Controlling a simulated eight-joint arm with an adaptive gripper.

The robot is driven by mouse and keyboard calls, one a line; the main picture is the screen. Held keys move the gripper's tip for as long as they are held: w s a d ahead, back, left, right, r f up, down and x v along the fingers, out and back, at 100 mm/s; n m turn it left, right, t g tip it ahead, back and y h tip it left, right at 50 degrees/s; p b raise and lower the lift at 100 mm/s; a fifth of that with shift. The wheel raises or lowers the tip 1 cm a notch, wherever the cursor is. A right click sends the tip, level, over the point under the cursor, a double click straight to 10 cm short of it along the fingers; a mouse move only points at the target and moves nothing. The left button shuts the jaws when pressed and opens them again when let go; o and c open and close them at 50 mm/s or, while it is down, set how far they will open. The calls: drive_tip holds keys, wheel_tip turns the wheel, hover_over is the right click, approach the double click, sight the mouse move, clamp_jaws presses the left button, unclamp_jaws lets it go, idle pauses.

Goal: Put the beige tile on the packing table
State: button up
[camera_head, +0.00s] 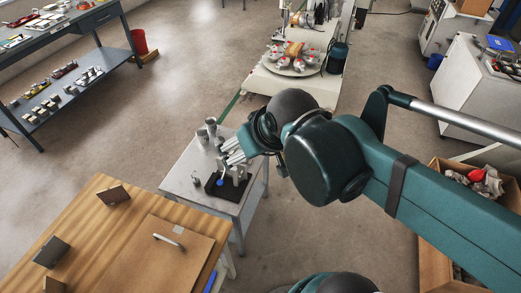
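I cannot clearly pick out a beige tile. A brown tile-like piece (115,195) stands upright on the wooden-topped table (85,225) at the lower left. A tan piece (293,48) also shows among grey and red parts on the round plate at the back. Which table is the packing table is not clear. My gripper (232,150) is over the small grey table at centre, at the end of my teal arm. It is apart from the brown piece, to its upper right. Its fingers are small and partly overlap the fixture behind, so whether they are open or holding anything cannot be told.
The small grey table (182,182) carries a dark-based metal fixture (213,187) with a blue knob. Dark upright pieces (50,252) and a flat brown board (150,262) with a pale handle occupy the wooden table. An open box (432,240) stands at right.

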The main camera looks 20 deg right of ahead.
drive_tip(key=shift+s+d+f+m, duration=0.1)
drive_tip(key=shift+s+d+m, duration=0.15)
drive_tip(key=shift+s+d, duration=0.35)
drive_tip(key=shift+s+d+f+m, duration=0.1)
drive_tip(key=shift+s+d+m, duration=0.25)
drive_tip(key=shift+d, duration=0.4)
idle(0.3)
